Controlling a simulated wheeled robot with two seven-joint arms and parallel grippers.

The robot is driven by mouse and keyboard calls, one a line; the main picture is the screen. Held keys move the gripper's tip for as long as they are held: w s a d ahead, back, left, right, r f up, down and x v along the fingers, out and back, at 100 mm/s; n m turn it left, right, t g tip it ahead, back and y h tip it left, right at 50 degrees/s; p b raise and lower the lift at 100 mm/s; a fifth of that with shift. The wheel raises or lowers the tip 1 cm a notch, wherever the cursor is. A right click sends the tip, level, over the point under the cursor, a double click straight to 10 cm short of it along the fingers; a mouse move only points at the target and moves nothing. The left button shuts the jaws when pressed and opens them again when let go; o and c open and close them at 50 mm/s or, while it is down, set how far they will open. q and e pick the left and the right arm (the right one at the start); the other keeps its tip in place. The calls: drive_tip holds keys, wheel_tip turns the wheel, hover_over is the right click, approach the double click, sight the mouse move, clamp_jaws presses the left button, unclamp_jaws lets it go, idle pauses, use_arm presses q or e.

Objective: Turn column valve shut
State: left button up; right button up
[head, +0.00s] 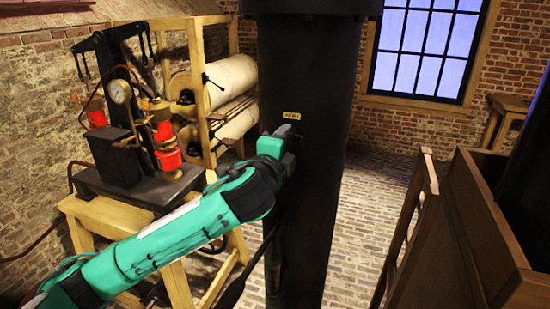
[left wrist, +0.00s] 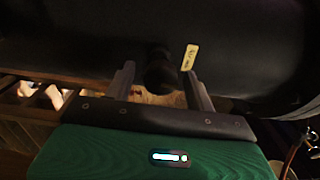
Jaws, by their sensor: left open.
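The thick black column (head: 315,75) stands upright in the middle of the head view, with a small yellow label (head: 291,115) on its front. My left gripper (head: 288,138) is at the column just below this label. In the left wrist view, the dark column surface (left wrist: 90,45) fills the top, with the label (left wrist: 190,57) on it. A dark, rounded valve knob (left wrist: 159,70) sticks out between the two fingers of my open left gripper (left wrist: 160,88). Shadow hides whether the fingers touch it. In the head view the gripper hides the knob. My right gripper is not in view.
A wooden stand (head: 90,215) with a gauge (head: 119,91) and red-and-brass apparatus is on the left. Large white rolls (head: 230,80) in a wooden frame stand behind it. A wooden bin (head: 480,220) is at the right. Brick floor (head: 365,210) shows between column and bin.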

use_arm(q)
drive_tip(key=b+v, duration=0.4)
drive_tip(key=v, duration=0.9)
drive_tip(key=shift+s, duration=0.15)
